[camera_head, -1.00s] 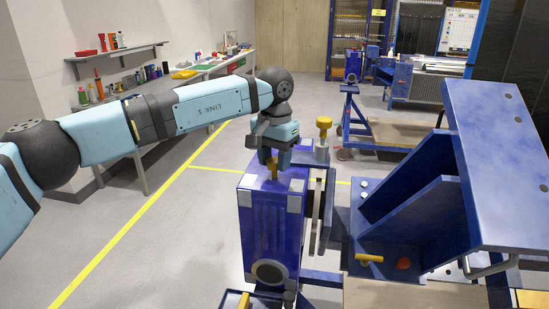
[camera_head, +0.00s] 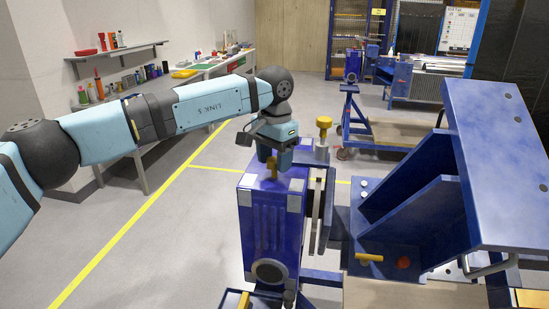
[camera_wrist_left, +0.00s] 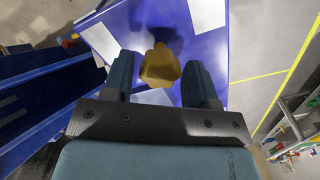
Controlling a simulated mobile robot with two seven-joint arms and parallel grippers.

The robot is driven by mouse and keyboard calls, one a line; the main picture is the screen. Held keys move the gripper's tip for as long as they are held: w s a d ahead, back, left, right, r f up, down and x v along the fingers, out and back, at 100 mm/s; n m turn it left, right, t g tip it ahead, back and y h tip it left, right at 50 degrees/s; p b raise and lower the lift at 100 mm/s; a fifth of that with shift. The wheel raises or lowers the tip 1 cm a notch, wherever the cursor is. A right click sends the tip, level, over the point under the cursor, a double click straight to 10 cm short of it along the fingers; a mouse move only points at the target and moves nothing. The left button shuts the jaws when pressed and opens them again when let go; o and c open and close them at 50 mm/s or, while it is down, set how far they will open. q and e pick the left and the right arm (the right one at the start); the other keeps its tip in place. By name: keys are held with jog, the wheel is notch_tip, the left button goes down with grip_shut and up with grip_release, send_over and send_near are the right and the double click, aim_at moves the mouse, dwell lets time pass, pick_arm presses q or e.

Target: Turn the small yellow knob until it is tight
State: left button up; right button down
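The small yellow knob (camera_head: 272,167) stands on top of the blue jig housing (camera_head: 270,219); it also shows in the left wrist view (camera_wrist_left: 160,66). My left gripper (camera_head: 276,157) is over the housing, pointing down at the knob. In the left wrist view my left gripper (camera_wrist_left: 160,82) is open, one finger on each side of the knob, with a visible gap to each finger. The knob's lower part is hard to see. A larger yellow knob (camera_head: 323,123) stands on a post behind and to the right. My right gripper is not in view.
A big blue angled bracket (camera_head: 420,195) is mounted right of the housing, with a yellow handle (camera_head: 369,257) and a red button (camera_head: 403,262) low on it. A workbench (camera_head: 205,69) and a shelf (camera_head: 118,52) line the left wall. The floor left of the housing is clear.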

aim_at(274, 159)
pick_arm(q)
jog(key=shift+o, duration=0.8)
notch_tip(274, 159, up, 14)
jog(key=shift+b, duration=0.3)
jog(key=shift+s+f, duration=0.1)
jog(key=shift+f, duration=0.1)
